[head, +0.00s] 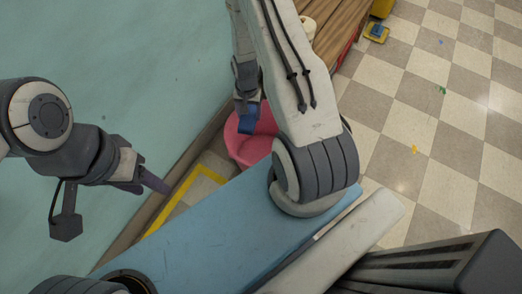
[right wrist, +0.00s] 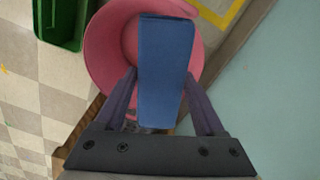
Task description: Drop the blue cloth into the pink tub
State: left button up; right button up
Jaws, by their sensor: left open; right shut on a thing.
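The blue cloth (head: 249,122) hangs from my right gripper (head: 247,104). In the right wrist view the cloth (right wrist: 165,65) is a flat blue piece between the two fingers, which are shut on it. The pink tub (head: 250,150) stands on the floor by the wall, partly hidden by my right arm. In the right wrist view the tub (right wrist: 98,50) is behind the cloth, and the cloth overlaps its opening. My left gripper (head: 154,183) is open and empty, apart from the tub on the left.
A yellow floor line (head: 180,200) runs near the tub. A green container (right wrist: 64,22) shows at the upper left in the right wrist view. A wooden slatted surface (head: 340,30) stands beyond the tub. The checkered floor (head: 440,130) on the right is mostly free.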

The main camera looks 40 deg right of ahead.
jog(key=d+f+m+b, duration=0.3)
jog(key=d+f+b, duration=0.1)
jog(key=f+b, duration=0.4)
jog(key=d+f+m+b, duration=0.3)
jog(key=d+f+b, duration=0.1)
jog(key=f+b, duration=0.3)
jog(key=shift+w+d+f+b, duration=0.35)
jog(key=shift+d+f+b, duration=0.05)
jog(key=shift+b, duration=0.85)
jog(key=o, duration=1.4)
jog(key=shift+r, duration=0.1)
notch_tip(320, 180, up, 10)
jog(key=p, duration=0.4)
jog(key=shift+r+p, duration=0.15)
jog(key=shift+p, duration=0.25)
